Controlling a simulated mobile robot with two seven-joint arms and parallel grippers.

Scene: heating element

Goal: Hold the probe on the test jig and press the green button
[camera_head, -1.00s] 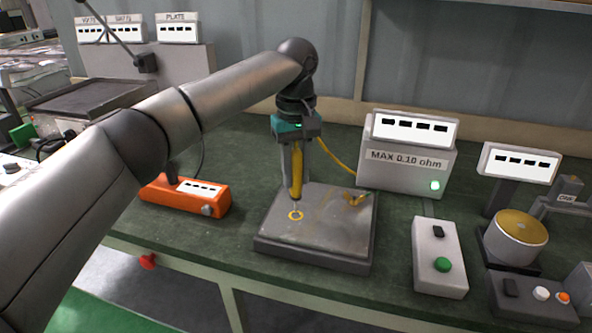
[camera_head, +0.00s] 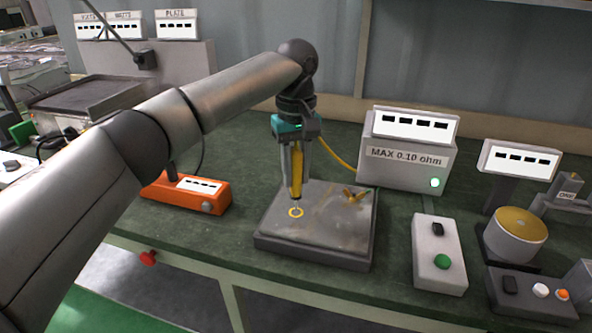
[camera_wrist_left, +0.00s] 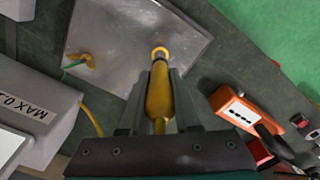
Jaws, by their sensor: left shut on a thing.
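My left gripper (camera_head: 296,170) is shut on the yellow probe (camera_head: 296,176) and holds it nearly upright, tip down. The probe also shows between the fingers in the left wrist view (camera_wrist_left: 160,92). Its tip is at the yellow ring on the grey test jig plate (camera_head: 325,232); I cannot tell for sure whether it touches. A small brass clip (camera_head: 355,195) sits on the plate's back right. The green button (camera_head: 442,261) is on a pale control box (camera_head: 437,285) right of the jig, with nothing over it. My right gripper is not in view.
A meter labelled MAX 0.10 ohm (camera_head: 408,158) with a lit green lamp stands behind the jig, the yellow cable running near it. An orange instrument (camera_head: 186,193) lies left. A scale-like device with a round gold top (camera_head: 515,224) stands right. The bench between jig and button box is clear.

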